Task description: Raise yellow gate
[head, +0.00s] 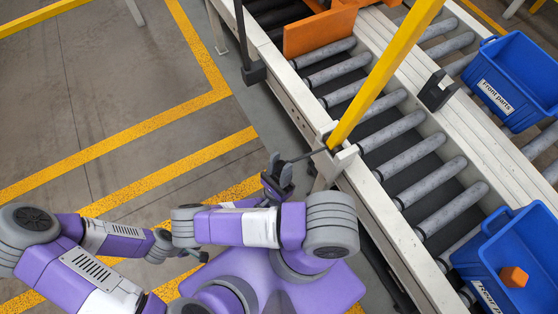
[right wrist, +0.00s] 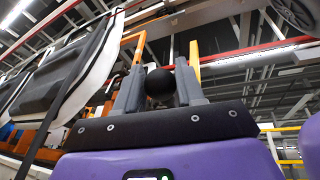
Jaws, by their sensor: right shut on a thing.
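The yellow gate (head: 385,75) is a bar hinged in a pale bracket on the conveyor's near rail. It slants up over the rollers and widens toward the top of the head view, so it looks raised; its far end is out of frame. A dark rod (head: 304,155) runs from the hinge to my right gripper (head: 279,177). In the right wrist view, my right gripper (right wrist: 160,88) is shut on a black ball knob (right wrist: 159,82). My left gripper (head: 196,254) is low and away from the gate; its jaw opening is unclear.
A black catch (head: 437,90) stands empty on the middle rail. An orange panel (head: 318,46) stands on the rollers beyond the gate. A blue "Front parts" bin (head: 515,80) and a blue bin (head: 510,240) holding an orange block (head: 514,277) are at right. Floor at left is clear.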

